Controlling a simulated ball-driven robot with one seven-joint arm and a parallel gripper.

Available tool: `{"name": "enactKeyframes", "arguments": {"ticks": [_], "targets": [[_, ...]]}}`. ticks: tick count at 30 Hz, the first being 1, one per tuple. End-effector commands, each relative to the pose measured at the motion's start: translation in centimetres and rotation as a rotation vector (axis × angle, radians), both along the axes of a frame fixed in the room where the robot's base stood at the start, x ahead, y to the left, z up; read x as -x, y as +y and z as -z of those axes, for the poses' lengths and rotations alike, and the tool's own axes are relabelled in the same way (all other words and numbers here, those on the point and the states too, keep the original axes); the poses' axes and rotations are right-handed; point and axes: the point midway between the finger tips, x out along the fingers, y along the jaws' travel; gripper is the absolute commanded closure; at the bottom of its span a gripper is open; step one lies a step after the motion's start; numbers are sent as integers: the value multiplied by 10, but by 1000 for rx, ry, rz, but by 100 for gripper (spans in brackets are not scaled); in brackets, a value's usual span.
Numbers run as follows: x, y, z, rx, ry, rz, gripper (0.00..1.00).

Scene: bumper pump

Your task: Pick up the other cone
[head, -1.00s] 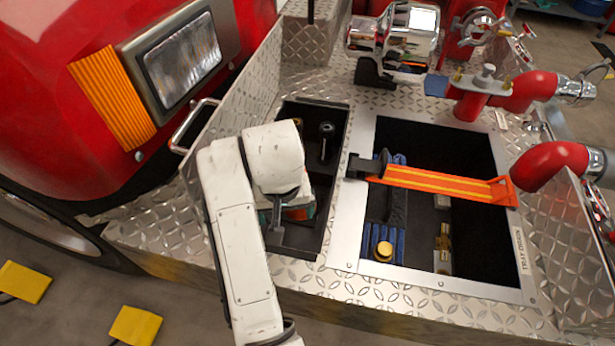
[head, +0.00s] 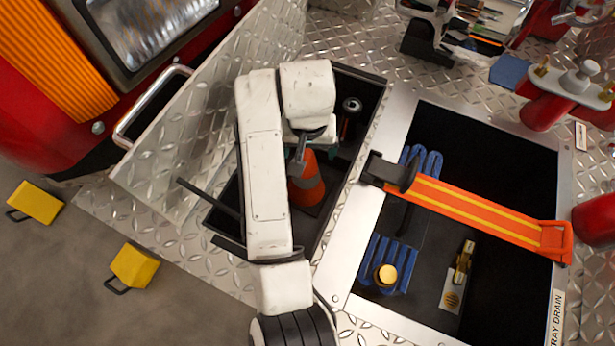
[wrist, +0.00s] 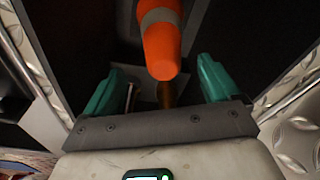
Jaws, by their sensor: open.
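An orange cone (head: 307,182) with a grey band sits in the dark open compartment, partly hidden behind my arm in the head view. It also shows in the wrist view (wrist: 161,45), at top centre, with its rounded orange end towards my gripper. My gripper (wrist: 157,85) is open, with its two green fingers on either side of and below the cone's end in the picture. No contact between fingers and cone is visible. In the head view my gripper is mostly hidden by my wrist. Only one cone can be made out.
The compartment (head: 372,78) has dark walls close around my gripper, and a dark-handled tool (head: 350,106) stands at its back. Yellow chocks (head: 135,266) lie on the floor at left.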

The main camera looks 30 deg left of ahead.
Motion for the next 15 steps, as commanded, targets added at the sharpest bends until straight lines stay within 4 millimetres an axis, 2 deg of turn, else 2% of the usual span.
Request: {"name": "enactKeyframes", "arguments": {"ticks": [5, 15], "targets": [[0, 1, 12, 0, 0, -1, 10], [0, 6, 56, 0, 2, 0, 10]]}}
